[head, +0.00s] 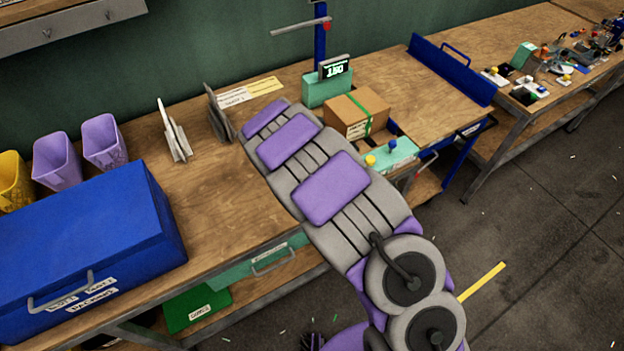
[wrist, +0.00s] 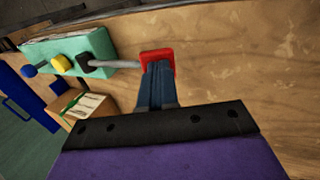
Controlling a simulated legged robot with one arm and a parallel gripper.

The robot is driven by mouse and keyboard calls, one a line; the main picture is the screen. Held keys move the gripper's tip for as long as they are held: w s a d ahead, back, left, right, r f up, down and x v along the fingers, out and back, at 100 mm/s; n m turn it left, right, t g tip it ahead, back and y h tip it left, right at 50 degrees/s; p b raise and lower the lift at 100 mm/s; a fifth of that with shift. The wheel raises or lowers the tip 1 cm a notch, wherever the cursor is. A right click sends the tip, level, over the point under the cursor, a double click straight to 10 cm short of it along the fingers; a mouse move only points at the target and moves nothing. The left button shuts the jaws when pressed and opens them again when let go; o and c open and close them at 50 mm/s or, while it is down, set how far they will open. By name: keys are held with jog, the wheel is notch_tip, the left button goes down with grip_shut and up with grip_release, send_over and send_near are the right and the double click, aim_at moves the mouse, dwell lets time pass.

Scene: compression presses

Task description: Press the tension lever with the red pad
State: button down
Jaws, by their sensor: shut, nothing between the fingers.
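The tension lever (wrist: 105,64) shows in the wrist view as a grey rod from a dark round base on the teal control box (wrist: 105,45). It ends in a square red pad (wrist: 157,55). My gripper (wrist: 157,70) is shut and empty, its fingertips overlapping the pad's middle and lower part. I cannot tell whether they touch it. A yellow knob (wrist: 60,64) and a blue knob (wrist: 29,71) sit on the box left of the lever. In the head view the control box (head: 400,152) shows partly; my arm hides the lever, the pad and my gripper.
A cardboard box (head: 356,112) with a green strap sits beside the control box. A teal display unit (head: 328,88) and blue post (head: 320,45) stand behind it. A blue toolbox (head: 90,240) and bins fill the bench's left end. Bare wood (wrist: 250,60) surrounds the pad.

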jog(key=shift+s+f, duration=0.1)
jog(key=shift+f, duration=0.55)
jog(key=shift+s+f, duration=0.1)
jog(key=shift+f, duration=0.05)
jog(key=shift+s+f, duration=0.2)
jog(key=shift+r, duration=0.1)
jog(key=shift+r, duration=0.2)
jog(key=a+p+v, duration=0.1)
jog(key=p+v, duration=0.2)
jog(key=v, duration=1.1)
jog(key=shift+f, duration=0.25)
jog(key=shift+a, duration=0.3)
jog(key=shift+d, duration=0.2)
